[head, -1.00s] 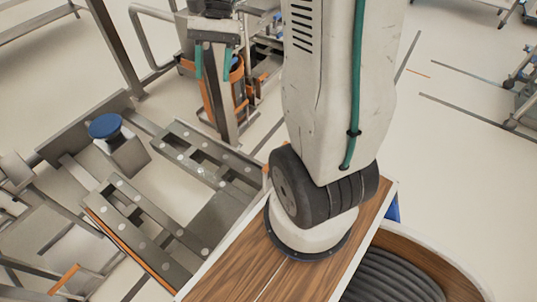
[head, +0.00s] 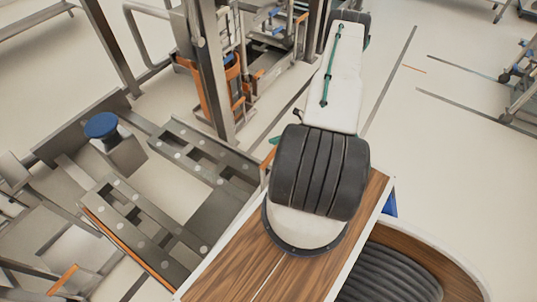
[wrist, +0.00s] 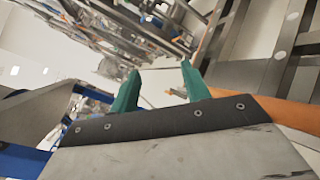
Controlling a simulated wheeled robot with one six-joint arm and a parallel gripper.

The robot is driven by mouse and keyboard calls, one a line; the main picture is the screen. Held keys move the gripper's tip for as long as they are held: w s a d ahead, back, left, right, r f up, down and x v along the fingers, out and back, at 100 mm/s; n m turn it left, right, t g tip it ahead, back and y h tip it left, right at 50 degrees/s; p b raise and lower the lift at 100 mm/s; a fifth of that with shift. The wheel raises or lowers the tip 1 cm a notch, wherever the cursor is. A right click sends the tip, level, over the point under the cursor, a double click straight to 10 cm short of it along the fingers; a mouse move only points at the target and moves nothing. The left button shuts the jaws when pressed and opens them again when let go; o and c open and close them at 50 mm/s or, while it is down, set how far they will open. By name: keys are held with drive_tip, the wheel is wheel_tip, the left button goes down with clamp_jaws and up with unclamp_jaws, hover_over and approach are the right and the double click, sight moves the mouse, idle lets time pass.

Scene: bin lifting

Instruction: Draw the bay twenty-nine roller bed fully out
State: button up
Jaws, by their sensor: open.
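A grey metal bed of rails with round studs, which looks like the roller bed (head: 140,223), lies at the left in the head view. A second studded rail section (head: 190,150) lies behind it. A blue round knob (head: 101,125) sits on a grey block beside them. I cannot read any bay number. My gripper (wrist: 160,82) shows in the wrist view with its two green fingers apart and nothing between them. Studded metal rails (wrist: 291,16) are at the upper right there, apart from the fingers. The gripper is not visible in the head view.
A metal upright (head: 207,60) stands behind the rails, with an orange-framed holder (head: 202,95) next to it. Metal posts and bars fill the left side. The pale floor (head: 440,150) at the right is mostly clear, with carts at its far edge.

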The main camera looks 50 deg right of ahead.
drive_tip(key=s+a+f+m+t+h, duration=0.1)
drive_tip(key=s+f+m+t, duration=0.1)
drive_tip(key=f, duration=0.2)
drive_tip(key=s+a+f+m+t, duration=0.1)
drive_tip(key=s+f+m+t, duration=0.1)
drive_tip(key=f+m, duration=0.15)
drive_tip(key=w+d+f+m+t+h, duration=0.2)
drive_tip(key=d+f+m+t+h, duration=0.3)
drive_tip(key=m, duration=0.4)
drive_tip(key=f+x, duration=0.1)
drive_tip(key=x, duration=0.6)
drive_tip(key=shift+a+r, duration=0.3)
drive_tip(key=shift+a, duration=0.05)
drive_tip(key=shift+s, duration=0.2)
clamp_jaws()
